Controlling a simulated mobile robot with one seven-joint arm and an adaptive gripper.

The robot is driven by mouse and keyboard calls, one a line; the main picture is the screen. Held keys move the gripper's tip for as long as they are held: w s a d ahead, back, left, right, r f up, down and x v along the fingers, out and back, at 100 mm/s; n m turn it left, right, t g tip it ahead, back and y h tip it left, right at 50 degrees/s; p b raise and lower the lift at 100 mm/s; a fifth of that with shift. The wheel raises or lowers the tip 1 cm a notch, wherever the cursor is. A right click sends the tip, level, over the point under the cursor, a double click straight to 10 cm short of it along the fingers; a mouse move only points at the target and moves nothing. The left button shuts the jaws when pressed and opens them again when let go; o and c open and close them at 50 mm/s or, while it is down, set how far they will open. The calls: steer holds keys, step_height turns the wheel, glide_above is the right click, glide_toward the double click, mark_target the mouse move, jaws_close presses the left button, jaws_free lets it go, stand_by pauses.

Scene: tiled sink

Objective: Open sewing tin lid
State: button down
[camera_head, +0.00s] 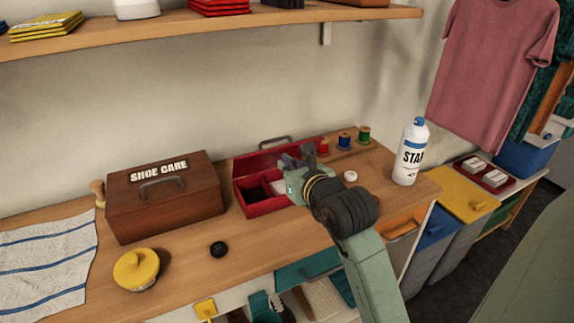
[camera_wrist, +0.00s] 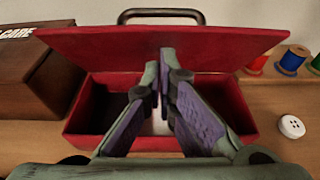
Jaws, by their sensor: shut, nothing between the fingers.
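The red sewing tin (camera_head: 270,207) stands on the wooden worktop, left of the thread spools. Its lid (camera_head: 262,160) is raised and stands up at the back edge, with a dark handle (camera_head: 275,141) on it. In the wrist view the lid (camera_wrist: 90,48) spans the picture behind the fingers, and the tin (camera_wrist: 80,138) is open below it. My gripper (camera_head: 297,158) is over the right part of the tin, in front of the lid. Its fingertips (camera_wrist: 158,75) are together and hold nothing. Whether they touch the lid is unclear. The gripper hides part of the interior.
A brown SHOE CARE box (camera_head: 165,205) stands left of the tin. Several thread spools (camera_head: 344,140), a white button (camera_head: 350,176) and a starch bottle (camera_head: 410,155) are to the right. A yellow-lidded jar (camera_head: 136,268) and black button (camera_head: 218,248) lie in front. A shelf hangs above.

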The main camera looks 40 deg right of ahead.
mark_target(280, 152)
steer(key=shift+w, duration=0.1)
steer(key=shift+w+r+g+b, duration=0.1)
steer(key=shift+r+g+b, duration=0.05)
steer(key=shift+g+b, duration=0.4)
steer(key=shift+w+r+g+y+b, duration=0.15)
steer(key=shift+r+g+y+b, duration=0.15)
steer(key=shift+g+b, duration=0.25)
steer(key=shift+w+d+g, duration=0.1)
steer(key=shift+g, duration=0.2)
steer(key=w+b, duration=0.1)
steer(key=b, duration=0.1)
steer(key=r+b, duration=0.1)
steer(key=b, duration=0.1)
steer(key=shift+w+d+r, duration=0.15)
steer(key=shift+w+d, duration=0.05)
steer(key=shift+w, duration=0.2)
steer(key=shift+w+d+r+b, duration=0.15)
steer(key=shift+w+r+b, duration=0.25)
steer(key=shift+w+b, duration=0.05)
steer(key=shift+w+r, duration=0.2)
steer(key=shift+r, duration=0.05)
steer(key=shift+w+d+r+g+y, duration=0.1)
steer(key=shift+w+g+y, duration=0.2)
steer(key=shift+g, duration=0.3)
